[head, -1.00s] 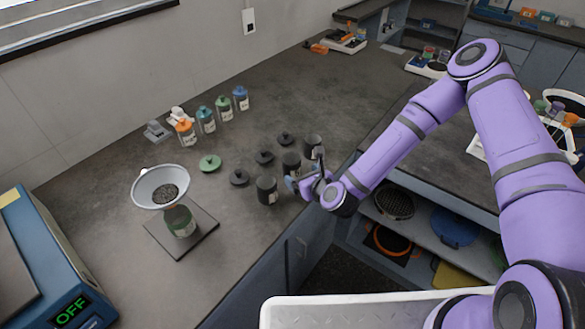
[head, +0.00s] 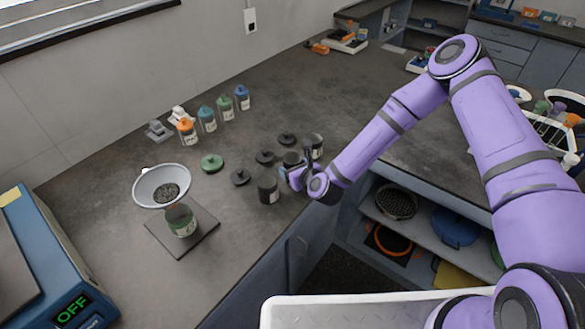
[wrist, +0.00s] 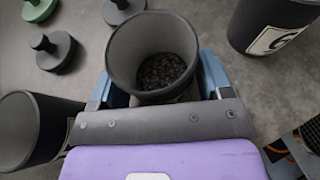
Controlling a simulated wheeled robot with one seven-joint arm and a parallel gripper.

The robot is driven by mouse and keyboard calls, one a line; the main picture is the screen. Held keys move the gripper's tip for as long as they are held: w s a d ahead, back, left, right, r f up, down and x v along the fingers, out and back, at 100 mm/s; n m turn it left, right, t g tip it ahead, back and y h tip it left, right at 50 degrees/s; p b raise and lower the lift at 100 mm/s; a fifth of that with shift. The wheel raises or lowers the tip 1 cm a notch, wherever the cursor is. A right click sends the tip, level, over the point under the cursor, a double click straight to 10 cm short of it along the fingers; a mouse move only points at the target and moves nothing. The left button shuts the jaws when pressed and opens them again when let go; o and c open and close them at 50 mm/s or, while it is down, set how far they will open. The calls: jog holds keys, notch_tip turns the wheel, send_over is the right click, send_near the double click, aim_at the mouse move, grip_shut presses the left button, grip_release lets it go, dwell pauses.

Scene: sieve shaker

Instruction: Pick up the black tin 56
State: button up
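Three open black tins stand in a row on the dark bench: a front tin (head: 268,189), a middle tin (head: 291,159) and a back tin (head: 316,146). My gripper (head: 291,174) is low at the middle tin. In the wrist view, my gripper (wrist: 158,88) is open, with its blue fingers either side of the middle tin (wrist: 122,62), which holds dark grains. Contact cannot be told. The front tin (wrist: 30,130) is at left. The back tin (wrist: 268,18) is at upper right, its label partly showing a 6. The middle tin's label is hidden.
Black lids (head: 264,157) and a green lid (head: 211,163) lie left of the tins. A funnel (head: 160,186) sits over a green jar (head: 181,222) on a dark plate. Several capped jars (head: 207,121) stand behind. The front bench edge is close to my gripper.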

jog(key=c, duration=0.6)
jog(key=shift+r, duration=0.1)
